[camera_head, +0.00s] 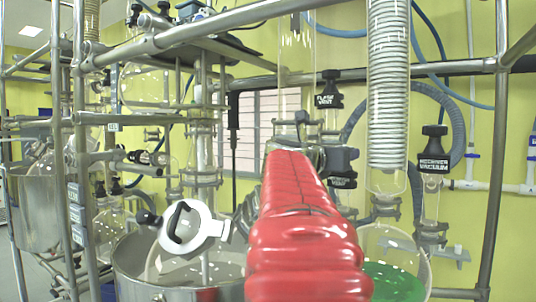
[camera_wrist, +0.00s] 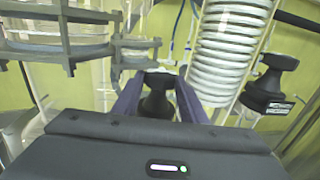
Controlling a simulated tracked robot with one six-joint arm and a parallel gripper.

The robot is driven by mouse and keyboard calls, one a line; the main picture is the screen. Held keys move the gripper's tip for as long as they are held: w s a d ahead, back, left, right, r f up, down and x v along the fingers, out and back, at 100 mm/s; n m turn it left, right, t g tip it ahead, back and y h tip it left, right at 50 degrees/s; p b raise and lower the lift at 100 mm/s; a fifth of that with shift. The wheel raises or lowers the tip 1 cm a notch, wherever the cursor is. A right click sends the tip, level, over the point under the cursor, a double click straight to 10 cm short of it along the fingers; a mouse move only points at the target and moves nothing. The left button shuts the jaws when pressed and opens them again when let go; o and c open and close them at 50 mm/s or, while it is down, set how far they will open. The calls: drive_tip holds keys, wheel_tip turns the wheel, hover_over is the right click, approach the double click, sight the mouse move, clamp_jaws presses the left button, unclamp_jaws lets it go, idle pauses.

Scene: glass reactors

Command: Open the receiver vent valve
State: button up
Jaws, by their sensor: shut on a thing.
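My gripper (camera_wrist: 157,92) has its two purple fingers on either side of a black valve knob (camera_wrist: 158,101) in the wrist view, shut on it. The lower part of the knob is hidden behind my gripper body. In the head view my red arm reaches forward and covers much of the grip. A black knob labelled receiver vacuum (camera_head: 433,160) stands apart at the right; a similar black knob (camera_wrist: 272,84) shows right in the wrist view.
A flash vent valve (camera_head: 328,98) is above my arm. A coiled glass condenser (camera_head: 388,90) stands close at its right, also in the wrist view (camera_wrist: 228,50). Metal rails (camera_head: 450,70) and a flask with green liquid (camera_head: 392,282) are near. Clamps (camera_wrist: 65,45) crowd the left.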

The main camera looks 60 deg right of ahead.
drive_tip(key=shift+s+r+n+t, duration=0.15)
drive_tip(key=shift+n+t, duration=0.65)
drive_tip(key=shift+t, duration=0.45)
drive_tip(key=shift+s+f+n+t, duration=0.15)
drive_tip(key=shift+n+t, duration=0.65)
drive_tip(key=shift+t, duration=0.45)
drive_tip(key=shift+r, duration=0.1)
drive_tip(key=o, duration=1.1)
drive_tip(key=shift+c, duration=0.2)
drive_tip(key=shift+w+m+g, duration=0.2)
drive_tip(key=shift+m+g, duration=0.65)
drive_tip(key=shift+g, duration=0.45)
drive_tip(key=shift+w+m+g, duration=0.2)
drive_tip(key=shift+m+g, duration=0.65)
drive_tip(key=shift+g, duration=0.45)
drive_tip(key=shift+w+m+g, duration=0.1)
drive_tip(key=shift+m+g, duration=0.2)
drive_tip(key=shift+g, duration=0.2)
drive_tip(key=shift+w+d+m+g+y, duration=0.1)
drive_tip(key=shift+m+g+y, duration=0.15)
drive_tip(key=shift+m+g, duration=0.45)
drive_tip(key=shift+w+a+m+g+y, duration=0.1)
drive_tip(key=shift+m+g+y, duration=0.3)
drive_tip(key=shift+g, duration=0.65)
drive_tip(key=shift+w+d+m+g+y, duration=0.1)
drive_tip(key=shift+m+g+y, duration=0.05)
drive_tip(key=shift+m+g, duration=0.6)
drive_tip(key=shift+g, duration=0.3)
